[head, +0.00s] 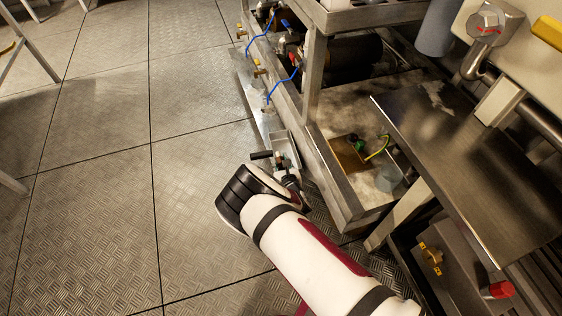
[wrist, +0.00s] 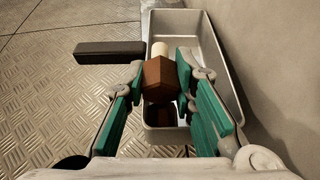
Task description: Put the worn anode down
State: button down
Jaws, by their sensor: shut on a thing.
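The worn anode (wrist: 160,75) has a brown hexagonal head and a short pale stub. My gripper (wrist: 158,80) is shut on its head, with a teal-padded finger on each side. The anode is above a grey metal tray (wrist: 215,60), toward its left side in the wrist view. The gap between the anode and the tray floor cannot be judged. In the head view my gripper (head: 285,170) is over the near part of the tray (head: 286,142), and the anode is too small to make out clearly.
A dark bar (wrist: 108,52) sticks out left of the tray; its attachment is unclear. A metal frame (head: 335,180) stands right of the tray, with a steel shelf (head: 470,160) beyond. Blue-hosed valves (head: 262,70) line the frame farther back.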

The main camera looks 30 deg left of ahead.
jog(key=shift+s+d+f, duration=0.1)
jog(key=shift+f, duration=0.25)
jog(key=c, duration=1.3)
grip_release()
jog(key=shift+s+f, duration=0.1)
jog(key=shift+f, duration=0.05)
jog(key=shift+c, duration=0.2)
jog(key=shift+r, duration=0.2)
jog(key=shift+r, duration=0.3)
jog(key=p+v, duration=0.5)
jog(key=v, duration=0.7)
jog(key=shift+r+p, duration=0.3)
jog(key=shift+r, duration=0.05)
